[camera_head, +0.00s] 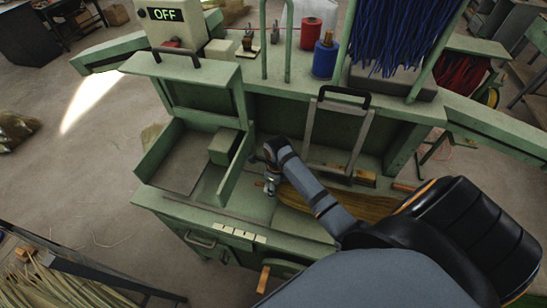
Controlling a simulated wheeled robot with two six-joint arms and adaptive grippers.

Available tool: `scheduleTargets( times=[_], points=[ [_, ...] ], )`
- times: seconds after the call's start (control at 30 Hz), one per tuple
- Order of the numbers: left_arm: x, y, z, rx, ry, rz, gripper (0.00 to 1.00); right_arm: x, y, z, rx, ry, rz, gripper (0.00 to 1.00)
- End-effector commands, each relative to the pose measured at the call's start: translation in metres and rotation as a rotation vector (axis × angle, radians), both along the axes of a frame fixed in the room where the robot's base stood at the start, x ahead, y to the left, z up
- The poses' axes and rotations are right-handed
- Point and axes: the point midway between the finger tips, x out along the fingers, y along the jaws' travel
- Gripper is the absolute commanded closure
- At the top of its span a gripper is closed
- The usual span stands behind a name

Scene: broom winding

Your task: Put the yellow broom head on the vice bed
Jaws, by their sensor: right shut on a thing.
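My right arm comes in from the lower right, and its gripper (270,186) is low over the green workbench. The gripper is shut on the narrow left end of the yellow broom head (365,206), where a small orange-brown tip shows. The straw spreads to the right along the bench, and my forearm covers its middle. A grey metal frame with a black handle (344,97) stands just behind the broom head, with a wooden block (363,178) at its foot. It looks like the vice; its bed is hard to make out. My left gripper is not in view.
Left of the gripper is a green open box (178,170) with a raised lid. An OFF display (165,14), a red spool (310,33), a blue spool (325,57) and hanging blue bristles (400,35) are behind. An orange-brown handle (263,279) sticks out in front.

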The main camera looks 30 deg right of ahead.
Motion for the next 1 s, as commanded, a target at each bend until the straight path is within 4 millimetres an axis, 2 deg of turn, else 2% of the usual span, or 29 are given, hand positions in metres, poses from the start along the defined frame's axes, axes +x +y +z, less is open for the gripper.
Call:
scheduleTargets(
  times=[0.03, 0.1, 0.17, 0.27, 0.43, 0.47, 0.6, 0.8, 0.93, 1.0],
  points=[
    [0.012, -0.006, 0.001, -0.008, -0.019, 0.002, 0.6, 0.001, 0.001, 0.001, 0.003, -0.003, 0.002, 1.0],
    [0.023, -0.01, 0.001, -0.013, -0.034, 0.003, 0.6, 0.001, 0.001, 0.001, 0.003, -0.003, 0.002, 1.0],
    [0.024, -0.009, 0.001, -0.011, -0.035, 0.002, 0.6, 0.001, 0.001, 0.0, 0.002, -0.002, 0.002, 1.0],
    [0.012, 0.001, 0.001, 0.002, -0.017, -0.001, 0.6, 0.001, 0.001, -0.003, 0.002, -0.002, 0.002, 1.0],
    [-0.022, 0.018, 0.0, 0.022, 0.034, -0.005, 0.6, 0.001, 0.0, -0.008, 0.002, -0.001, 0.001, 1.0],
    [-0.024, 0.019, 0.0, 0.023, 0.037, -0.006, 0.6, 0.001, 0.001, -0.008, 0.002, -0.001, 0.001, 0.47],
    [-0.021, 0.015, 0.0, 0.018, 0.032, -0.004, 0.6, 0.001, 0.001, -0.008, 0.002, -0.002, 0.002, 0.29],
    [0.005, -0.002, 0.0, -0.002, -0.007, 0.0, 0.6, 0.001, 0.001, -0.008, 0.002, -0.001, 0.002, 0.29],
    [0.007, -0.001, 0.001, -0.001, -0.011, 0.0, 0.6, 0.001, 0.001, -0.006, 0.001, -0.003, 0.002, 0.29],
    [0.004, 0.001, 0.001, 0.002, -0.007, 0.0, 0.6, 0.002, 0.0, 0.001, 0.002, -0.005, 0.002, 0.29]
  ],
)
